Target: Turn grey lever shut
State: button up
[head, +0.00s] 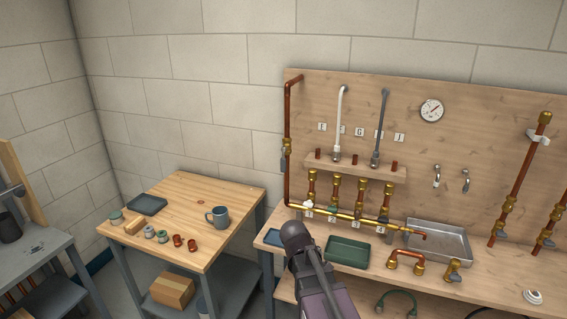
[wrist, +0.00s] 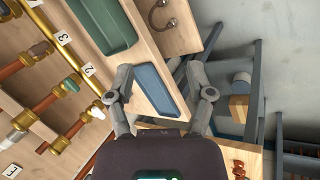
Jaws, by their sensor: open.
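A grey lever handle (head: 283,161) hangs beside the brass valve on the vertical copper pipe at the board's left edge. Another dark grey handle (head: 383,221) sits at the right end of the brass manifold (head: 345,215); I cannot tell which one the task means. A white handle (head: 308,204) and a green handle (head: 333,210) sit on the manifold; in the wrist view they are the white handle (wrist: 98,110) and the green handle (wrist: 71,86). My gripper (wrist: 163,92) is open and empty, its fingers apart over the bench's edge. In the head view my arm stands before the bench.
A green tray (head: 347,252), a blue tray (head: 272,236) and a metal tray (head: 438,240) lie on the bench. A loose copper pipe piece (head: 407,256) lies in front. A side table (head: 190,203) at left holds a mug (head: 217,217) and small fittings.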

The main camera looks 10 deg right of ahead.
jog(key=w+r+n+t+h, duration=0.3)
jog(key=w+r+n, duration=0.15)
jog(key=w, duration=0.35)
jog(key=n+t+h, duration=0.1)
jog(key=n+t, duration=0.9)
jog(key=n, duration=0.9)
send_near(282, 162)
jog(key=v, duration=0.3)
jog(key=shift+r, duration=0.2)
jog(key=shift+w+d, duration=0.1)
jog(key=shift+w, duration=0.05)
jog(key=x, duration=1.3)
jog(key=shift+w+d+f, duration=0.2)
jog(key=shift+f, duration=0.05)
grip_shut()
